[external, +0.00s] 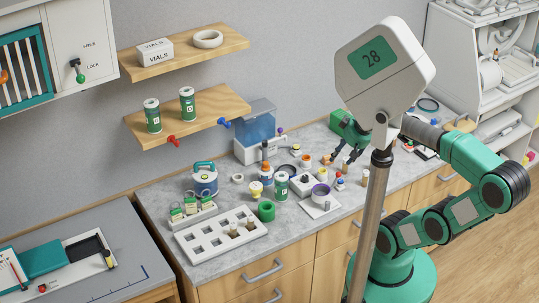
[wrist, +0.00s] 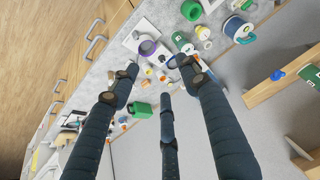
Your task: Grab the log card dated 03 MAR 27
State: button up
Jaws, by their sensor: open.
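No card with a readable date shows in either view, so I cannot tell which item is the log card dated 03 MAR 27. A white sheet (external: 12,270) lies on the tray at the lower left; its writing is too small to read. A white holder (external: 193,213) with small green and white upright pieces stands on the counter; I cannot tell whether they are cards. My gripper (external: 350,157) has dark fingers spread over the back right of the counter. In the wrist view my gripper (wrist: 158,75) is open, with nothing held between the fingers.
The grey counter (external: 160,210) is crowded with jars, rings and small bottles. A white rack (external: 193,247) with square holes is at its front left. Two wooden shelves (external: 135,66) are on the wall. A post with a white display (external: 385,65) stands before my arm.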

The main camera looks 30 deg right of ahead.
jog(key=w+a+r+m+y+p, duration=0.1)
jog(key=w+a+r+m+p, duration=0.15)
jog(key=w+a, duration=0.4)
jog(key=m+g+y+p, duration=0.3)
jog(key=m+g+p, duration=0.2)
jog(key=m+p, duration=0.85)
send_over(178, 209)
jog(key=d+b, duration=0.1)
jog(key=d, duration=0.3)
notch_tip(178, 209, down, 27)
jog(key=m, duration=0.2)
jog(key=shift+s, duration=0.1)
jog(key=shift+f, duration=0.15)
jog(key=shift+p+x, duration=0.3)
jog(key=shift+x, duration=2.95)
